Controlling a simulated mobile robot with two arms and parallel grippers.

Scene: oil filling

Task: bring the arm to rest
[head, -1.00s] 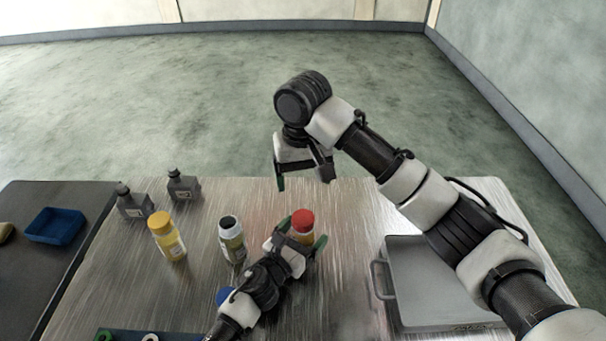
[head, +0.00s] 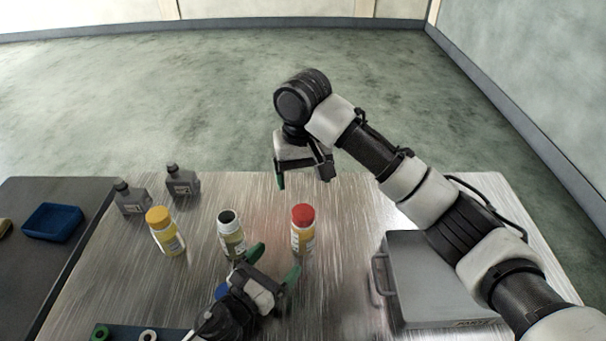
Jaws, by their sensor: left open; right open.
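My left gripper (head: 272,268) is open and empty, low over the metal table (head: 330,300). Its green-tipped fingers are apart, just in front of the bottles. My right gripper (head: 303,178) is open and empty, raised above the table's far edge and pointing down. A red-capped bottle (head: 302,232) stands upright beyond the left gripper and clear of its fingers. A dark-capped bottle (head: 231,236) stands upright to its left. A yellow-capped bottle (head: 165,233) stands further left. A blue round thing (head: 221,290) is partly hidden by the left gripper.
Two grey jugs (head: 131,198) (head: 183,181) stand at the back left. A grey metal case (head: 437,290) with a handle lies at the right, under my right arm. A dark side table (head: 30,270) holds a blue tray (head: 53,221). A blue rack with rings (head: 125,333) is at the front.

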